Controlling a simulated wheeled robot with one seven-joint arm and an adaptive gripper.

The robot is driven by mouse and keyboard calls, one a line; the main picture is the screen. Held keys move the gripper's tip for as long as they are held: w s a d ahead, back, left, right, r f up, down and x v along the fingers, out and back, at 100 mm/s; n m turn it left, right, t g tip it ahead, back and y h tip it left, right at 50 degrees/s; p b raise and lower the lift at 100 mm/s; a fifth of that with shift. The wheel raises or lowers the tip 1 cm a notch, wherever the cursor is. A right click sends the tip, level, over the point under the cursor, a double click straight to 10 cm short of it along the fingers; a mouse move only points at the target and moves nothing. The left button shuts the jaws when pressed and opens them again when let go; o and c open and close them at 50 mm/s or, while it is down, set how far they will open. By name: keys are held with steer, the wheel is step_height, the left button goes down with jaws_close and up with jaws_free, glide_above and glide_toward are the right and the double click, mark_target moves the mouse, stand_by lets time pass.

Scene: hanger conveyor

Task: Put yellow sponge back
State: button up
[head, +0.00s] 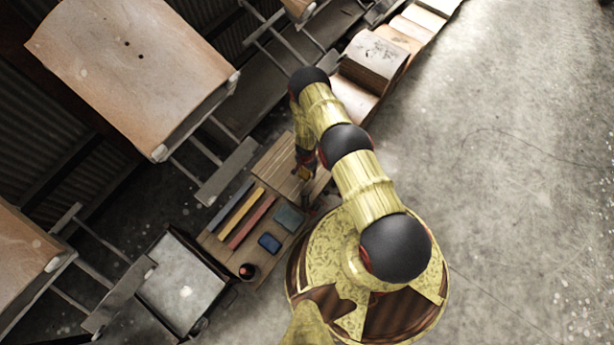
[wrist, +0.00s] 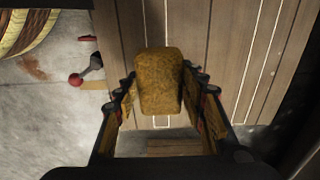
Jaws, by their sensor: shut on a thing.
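The yellow sponge (wrist: 160,82) is a brownish-yellow block in the middle of the wrist view. My gripper (wrist: 158,90) is shut on it, with one finger along each side. In the head view my gripper (head: 304,170) is over a slatted wooden board, with the sponge showing as a small yellow patch (head: 304,174). The board (wrist: 118,38) has thin white outlines on it, and part of one shows just below the sponge. The sponge hides what lies behind it, and I cannot tell whether it touches the board.
On the wooden table (head: 212,243) lie blue, yellow and red bars (head: 252,222), a teal pad (head: 288,217), a blue block (head: 269,242) and a dark round item (head: 247,271). A red-ended tool (wrist: 77,79) shows left in the wrist view. Large hanging panels (head: 125,60) stand at upper left.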

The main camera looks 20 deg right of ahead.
mark_target(307, 174)
steer(key=shift+f+b, duration=1.45)
steer(key=shift+f, duration=0.75)
steer(key=shift+w+r, duration=0.1)
steer(key=shift+r, duration=0.05)
steer(key=o, duration=1)
step_height(307, 174, up, 12)
steer(key=p, duration=0.7)
steer(key=shift+a, duration=0.15)
